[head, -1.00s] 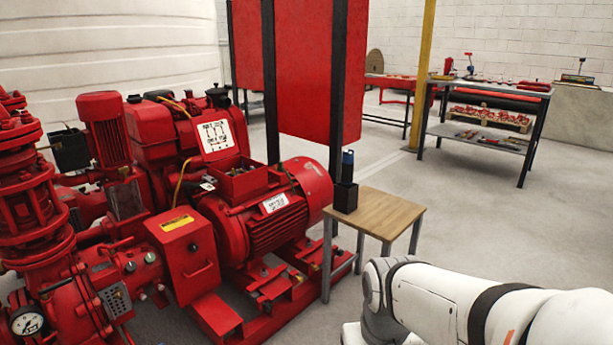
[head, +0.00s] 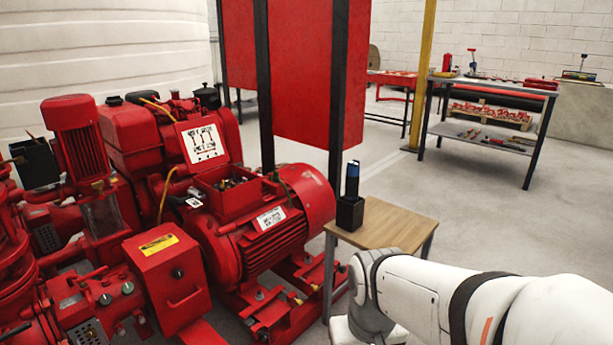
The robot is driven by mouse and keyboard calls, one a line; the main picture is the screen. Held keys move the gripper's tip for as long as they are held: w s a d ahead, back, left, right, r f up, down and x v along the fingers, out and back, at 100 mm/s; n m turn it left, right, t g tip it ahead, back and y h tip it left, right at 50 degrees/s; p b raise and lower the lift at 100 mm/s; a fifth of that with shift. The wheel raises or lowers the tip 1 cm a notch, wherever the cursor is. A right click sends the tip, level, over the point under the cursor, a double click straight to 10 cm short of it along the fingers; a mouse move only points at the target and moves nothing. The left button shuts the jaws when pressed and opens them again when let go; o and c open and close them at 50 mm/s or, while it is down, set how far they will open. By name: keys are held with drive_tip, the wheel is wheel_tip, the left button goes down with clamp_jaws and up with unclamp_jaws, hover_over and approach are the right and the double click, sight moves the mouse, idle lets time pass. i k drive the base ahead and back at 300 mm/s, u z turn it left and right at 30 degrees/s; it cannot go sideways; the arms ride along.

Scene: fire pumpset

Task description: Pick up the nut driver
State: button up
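The nut driver (head: 352,179) appears to be the upright tool with a blue and black handle. It stands in a black square holder (head: 350,213) on a small wooden-topped table (head: 392,225). Its lower part is hidden inside the holder. My white arm shows at the lower right, in front of the table and below the holder in the picture. My gripper is not in view.
A red motor (head: 262,222) and pumpset stand close to the table's left side. A red panel (head: 308,75) on black posts rises behind it. A workbench (head: 488,112) with tools stands at the back right. Concrete floor (head: 500,215) is clear right of the table.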

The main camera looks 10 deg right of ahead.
sight(351, 179)
drive_tip(key=u, duration=0.05)
drive_tip(key=i, duration=1)
drive_tip(key=u, duration=0.05)
